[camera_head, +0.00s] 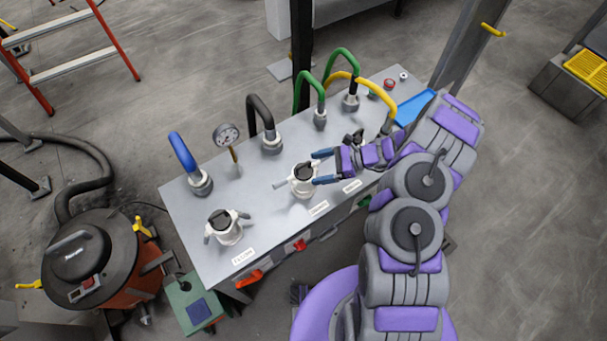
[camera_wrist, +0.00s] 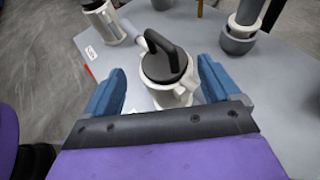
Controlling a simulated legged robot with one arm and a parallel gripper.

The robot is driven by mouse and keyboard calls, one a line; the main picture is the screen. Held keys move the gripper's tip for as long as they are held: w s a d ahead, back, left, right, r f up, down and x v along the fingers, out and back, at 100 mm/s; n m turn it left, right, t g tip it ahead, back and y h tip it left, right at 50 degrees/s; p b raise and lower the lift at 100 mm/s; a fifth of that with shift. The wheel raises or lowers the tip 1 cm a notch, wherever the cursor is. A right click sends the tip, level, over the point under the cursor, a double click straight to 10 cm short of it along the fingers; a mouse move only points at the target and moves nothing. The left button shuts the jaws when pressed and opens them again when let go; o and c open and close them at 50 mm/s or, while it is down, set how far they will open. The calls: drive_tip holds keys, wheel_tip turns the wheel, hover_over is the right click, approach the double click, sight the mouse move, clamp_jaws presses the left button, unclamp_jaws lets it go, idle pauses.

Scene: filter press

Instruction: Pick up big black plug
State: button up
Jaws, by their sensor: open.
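The big black plug (camera_wrist: 163,62) is a round black cap with a looped handle. It sits in a white fitting (camera_wrist: 176,97) on the grey panel. In the head view the plug (camera_head: 304,170) is in the middle fitting, just left of my gripper (camera_head: 318,168). My gripper also shows in the wrist view (camera_wrist: 160,85), open and empty. Its blue fingers are on either side of the plug and fitting, with visible gaps in that view. Whether the fingers are level with the plug I cannot tell.
A second white fitting with a black top (camera_head: 224,224) stands to the left on the panel. Blue (camera_head: 183,152), black (camera_head: 261,112), green (camera_head: 308,88) and yellow hoses and a gauge (camera_head: 226,135) line the back. An orange drum vacuum (camera_head: 100,268) stands at the left.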

sight(302, 171)
drive_tip(key=shift+w+r+b+x, duration=0.1)
drive_tip(key=shift+r+b+x, duration=0.1)
drive_tip(key=shift+x, duration=0.8)
drive_tip(key=shift+w+r+b+x, duration=0.1)
drive_tip(key=shift+b+x, duration=0.1)
drive_tip(key=shift+x, duration=0.8)
drive_tip(key=shift+w+r+b+x, duration=0.1)
drive_tip(key=shift+b+x, duration=0.1)
drive_tip(key=shift+x, duration=0.8)
drive_tip(key=shift+a, duration=0.15)
drive_tip(key=shift+f, duration=0.1)
drive_tip(key=c, duration=1)
